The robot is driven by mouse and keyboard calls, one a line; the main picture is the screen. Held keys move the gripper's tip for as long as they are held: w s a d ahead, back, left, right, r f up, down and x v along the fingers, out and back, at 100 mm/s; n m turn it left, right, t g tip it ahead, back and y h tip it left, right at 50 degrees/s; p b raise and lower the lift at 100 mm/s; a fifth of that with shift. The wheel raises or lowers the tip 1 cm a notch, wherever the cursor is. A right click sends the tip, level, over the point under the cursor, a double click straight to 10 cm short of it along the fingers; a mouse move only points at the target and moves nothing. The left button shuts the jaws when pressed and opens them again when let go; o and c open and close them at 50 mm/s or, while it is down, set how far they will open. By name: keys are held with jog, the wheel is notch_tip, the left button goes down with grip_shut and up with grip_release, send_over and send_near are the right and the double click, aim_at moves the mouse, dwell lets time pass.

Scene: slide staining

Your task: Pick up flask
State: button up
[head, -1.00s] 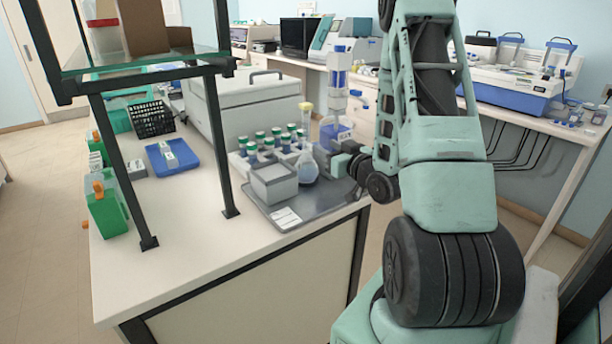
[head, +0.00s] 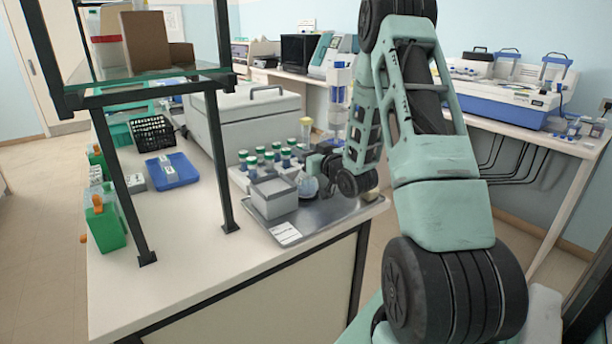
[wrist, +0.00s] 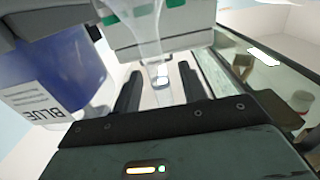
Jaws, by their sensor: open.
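The flask (head: 308,187) is clear glass with a rounded body. It stands on the grey tray (head: 335,207), right of a grey box, and is partly hidden behind my gripper (head: 316,166). In the wrist view, my gripper's two dark fingers (wrist: 160,88) are apart. A clear glass neck, which looks like the flask's (wrist: 147,40), shows beyond and between the fingertips. I cannot tell whether either finger touches it.
A grey box (head: 274,197) stands close left of the flask. Several green-capped bottles (head: 268,158) stand behind. A blue container (wrist: 50,70) labelled BLUE is close on the left in the wrist view. A black-framed shelf (head: 215,160) stands at the left.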

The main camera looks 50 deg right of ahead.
jog(key=shift+w+d, duration=0.1)
jog(key=shift+w, duration=0.35)
jog(key=shift+c, duration=0.2)
jog(key=c, duration=0.7)
jog(key=shift+c, duration=0.2)
jog(key=shift+r, duration=0.1)
